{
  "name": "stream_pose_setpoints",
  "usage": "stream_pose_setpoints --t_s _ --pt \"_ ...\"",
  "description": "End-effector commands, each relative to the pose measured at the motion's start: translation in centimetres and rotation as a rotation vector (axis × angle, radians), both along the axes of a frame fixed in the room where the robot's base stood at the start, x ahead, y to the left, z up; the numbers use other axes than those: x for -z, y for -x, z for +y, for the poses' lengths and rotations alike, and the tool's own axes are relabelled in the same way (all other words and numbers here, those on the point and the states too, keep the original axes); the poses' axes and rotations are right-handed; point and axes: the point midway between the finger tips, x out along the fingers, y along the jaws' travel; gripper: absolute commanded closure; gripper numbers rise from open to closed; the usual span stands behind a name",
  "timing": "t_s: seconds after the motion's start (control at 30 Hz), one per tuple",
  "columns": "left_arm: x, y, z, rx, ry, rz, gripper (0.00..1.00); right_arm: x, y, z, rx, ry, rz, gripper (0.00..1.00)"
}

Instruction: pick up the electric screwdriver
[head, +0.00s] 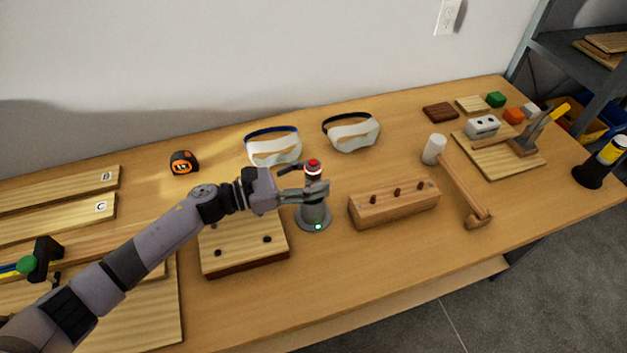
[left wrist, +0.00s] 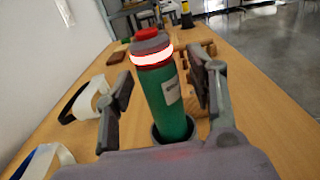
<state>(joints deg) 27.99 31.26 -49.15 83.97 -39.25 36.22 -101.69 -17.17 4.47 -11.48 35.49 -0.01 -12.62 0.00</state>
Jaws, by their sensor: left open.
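The electric screwdriver (head: 313,171) stands upright in a round grey dock (head: 314,222) with a small green light. It has a red top and a glowing ring; in the left wrist view its green body (left wrist: 172,105) shows with a pale label. My left gripper (head: 318,191) is open at the screwdriver's height, and its fingers partly hide the body in the head view. In the left wrist view the left gripper (left wrist: 166,92) has one finger on each side of the screwdriver, with visible gaps. My right gripper is in neither view.
A wooden block with holes (head: 243,243) lies left of the dock, and a long wooden block with pegs (head: 394,203) lies right. Safety goggles (head: 273,147) and a second pair (head: 351,132) lie behind. A mallet (head: 460,183) is farther right. The front table edge is clear.

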Motion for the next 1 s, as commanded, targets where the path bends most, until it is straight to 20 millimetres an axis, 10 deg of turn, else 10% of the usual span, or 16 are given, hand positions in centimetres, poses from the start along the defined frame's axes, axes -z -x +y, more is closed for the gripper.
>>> stream_pose_setpoints --t_s 0.27,1.0 --pt "0.16 -0.12 -0.36 0.0 -0.002 0.002 0.49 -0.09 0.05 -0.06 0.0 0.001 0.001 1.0" --pt "0.12 -0.11 -0.33 0.0 -0.001 0.001 0.98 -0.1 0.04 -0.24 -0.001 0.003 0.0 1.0"
